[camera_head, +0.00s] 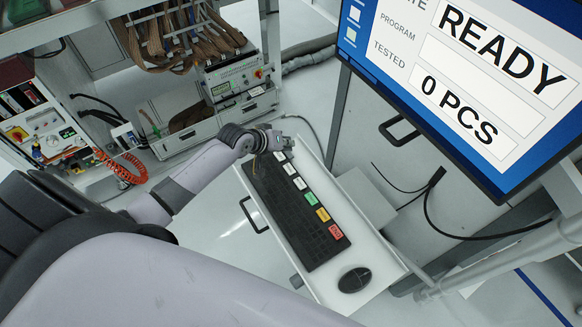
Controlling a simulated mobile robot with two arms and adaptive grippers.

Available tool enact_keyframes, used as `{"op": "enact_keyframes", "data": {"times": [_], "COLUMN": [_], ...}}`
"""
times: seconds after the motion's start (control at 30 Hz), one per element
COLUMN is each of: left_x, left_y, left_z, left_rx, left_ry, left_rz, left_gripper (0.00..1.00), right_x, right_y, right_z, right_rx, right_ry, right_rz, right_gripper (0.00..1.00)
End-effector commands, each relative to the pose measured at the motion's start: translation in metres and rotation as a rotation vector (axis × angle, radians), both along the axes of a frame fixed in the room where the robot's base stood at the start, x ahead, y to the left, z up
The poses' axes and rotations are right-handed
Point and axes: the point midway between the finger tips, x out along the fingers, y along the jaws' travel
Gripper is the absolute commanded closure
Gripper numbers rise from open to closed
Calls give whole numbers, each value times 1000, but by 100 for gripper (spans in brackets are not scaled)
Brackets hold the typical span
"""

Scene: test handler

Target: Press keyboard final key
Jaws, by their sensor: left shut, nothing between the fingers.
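The black keyboard (290,212) lies on a white pull-out tray (378,262). Along its right side runs a row of large keys: several white ones at the far end, then a green key (310,198), a yellow key (322,214) and a red key (336,232) at the near end. My left gripper (284,143) is shut and empty at the keyboard's far end, by the farthest white key (280,156). I cannot tell whether it touches that key. The gripper hides part of the keyboard's far end. My right gripper is not in view.
A black mouse (354,280) lies on the tray's near end. A monitor (470,80) at the upper right reads READY and 0 PCS. A handle (252,216) sticks out left of the tray. Test equipment with an orange coiled cable (125,168) stands at the left.

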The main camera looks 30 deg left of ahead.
Motion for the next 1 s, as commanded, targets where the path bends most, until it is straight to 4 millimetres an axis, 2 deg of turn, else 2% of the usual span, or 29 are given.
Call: {"op": "enact_keyframes", "data": {"times": [0.43,0.67,0.73,1.0], "left_x": [1,1,1,1], "left_y": [1,1,1,1], "left_z": [-1,-16,-24,-61], "left_rx": [-5,-4,-4,-2], "left_ry": [-1,-1,-1,-3], "left_rz": [4,5,5,4], "left_gripper": [100,100,100,100], "right_x": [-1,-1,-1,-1], "right_y": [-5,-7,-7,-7], "right_z": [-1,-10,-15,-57], "right_rx": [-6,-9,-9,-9], "right_ry": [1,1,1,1], "right_rz": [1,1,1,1], "right_gripper": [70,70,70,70]}}
